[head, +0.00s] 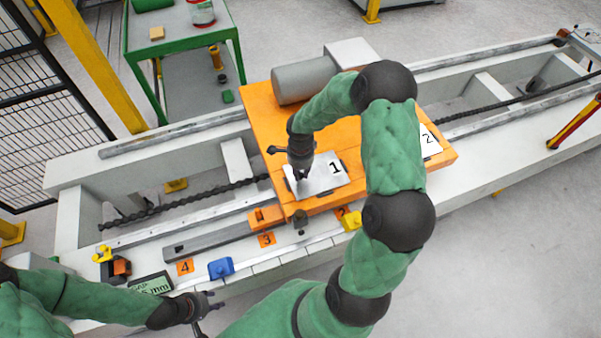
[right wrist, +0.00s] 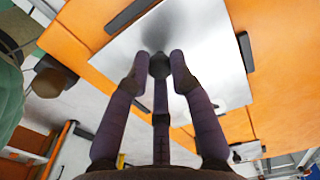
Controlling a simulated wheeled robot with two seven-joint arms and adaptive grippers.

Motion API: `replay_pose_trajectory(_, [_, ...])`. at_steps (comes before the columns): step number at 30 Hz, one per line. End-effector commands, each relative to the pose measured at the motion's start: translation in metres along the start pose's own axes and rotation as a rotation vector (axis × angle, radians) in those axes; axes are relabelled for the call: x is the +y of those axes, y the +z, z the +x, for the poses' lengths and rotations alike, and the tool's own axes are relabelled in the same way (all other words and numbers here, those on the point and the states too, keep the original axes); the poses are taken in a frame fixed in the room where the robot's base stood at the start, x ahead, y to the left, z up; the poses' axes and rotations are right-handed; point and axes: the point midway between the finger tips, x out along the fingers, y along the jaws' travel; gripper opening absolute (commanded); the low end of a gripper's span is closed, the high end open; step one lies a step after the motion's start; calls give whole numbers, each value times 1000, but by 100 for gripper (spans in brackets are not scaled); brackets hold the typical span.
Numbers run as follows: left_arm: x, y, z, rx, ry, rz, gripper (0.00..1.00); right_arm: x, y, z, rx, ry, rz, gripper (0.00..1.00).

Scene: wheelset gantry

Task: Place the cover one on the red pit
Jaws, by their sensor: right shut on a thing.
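Cover one is a shiny metal plate (head: 322,177) marked "1", at the front left of the orange platform (head: 262,110). In the right wrist view, the plate (right wrist: 205,55) lies among short dark bars, on or just above the orange surface; I cannot tell which. My right gripper (head: 300,174) points down over the plate's left part. Its fingers (right wrist: 160,62) are closed around a small dark knob on the plate. My left gripper (head: 207,308) is at the bottom left, with its fingers spread and empty. I see no red pit; the plate and my right arm hide part of the platform.
A plate marked "2" (head: 430,141) lies on the platform's right side, partly behind my right arm. A grey cylinder (head: 304,80) lies at its back. A blue block (head: 221,268) and a yellow block (head: 351,220) sit along the front rail. A green table (head: 183,40) stands behind.

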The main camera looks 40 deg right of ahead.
Motion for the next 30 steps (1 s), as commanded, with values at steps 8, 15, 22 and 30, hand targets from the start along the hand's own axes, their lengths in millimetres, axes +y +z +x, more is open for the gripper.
replay_pose_trajectory(8, [-1, 0, 3, 0, 0, 0, 40, 0, 0, 3, 0, 0, 0, 46])
replay_pose_trajectory(15, [-1, 0, 3, 0, 0, 0, 40, 0, 0, 2, 0, 0, 0, 47])
replay_pose_trajectory(22, [1, 0, -2, 0, 0, 0, 40, 0, 0, -3, 0, 1, 0, 47])
replay_pose_trajectory(30, [8, 1, -22, 0, 0, 0, 40, -1, 0, -55, 0, -4, -1, 47])
